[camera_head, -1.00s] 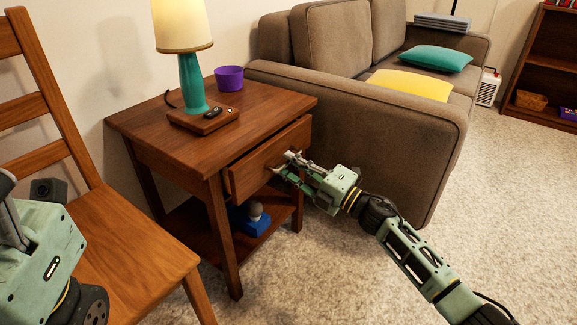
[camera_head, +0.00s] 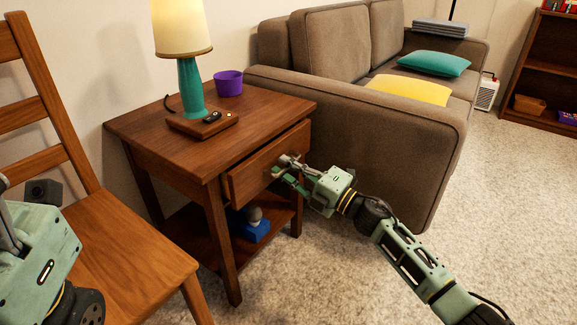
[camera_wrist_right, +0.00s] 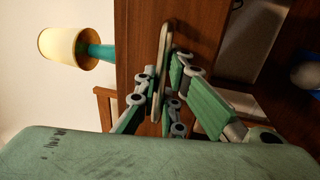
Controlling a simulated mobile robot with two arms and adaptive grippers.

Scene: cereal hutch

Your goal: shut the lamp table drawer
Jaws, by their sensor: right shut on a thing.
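The lamp table (camera_head: 205,112) is dark wood. Its drawer (camera_head: 247,178) is below the top, the front standing a little proud of the frame. My right gripper (camera_head: 282,168) is at the drawer front, shut on the drawer's handle, which its fingers mostly hide. In the right wrist view the fingers (camera_wrist_right: 160,88) close around a thin bar (camera_wrist_right: 163,68) against the wooden front (camera_wrist_right: 195,25). My left gripper (camera_head: 38,245) is at the lower left, above the chair, its fingertips cut off by the frame edge.
A wooden chair (camera_head: 130,265) is left, a brown sofa (camera_head: 390,150) behind right. Carpet is clear in front.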

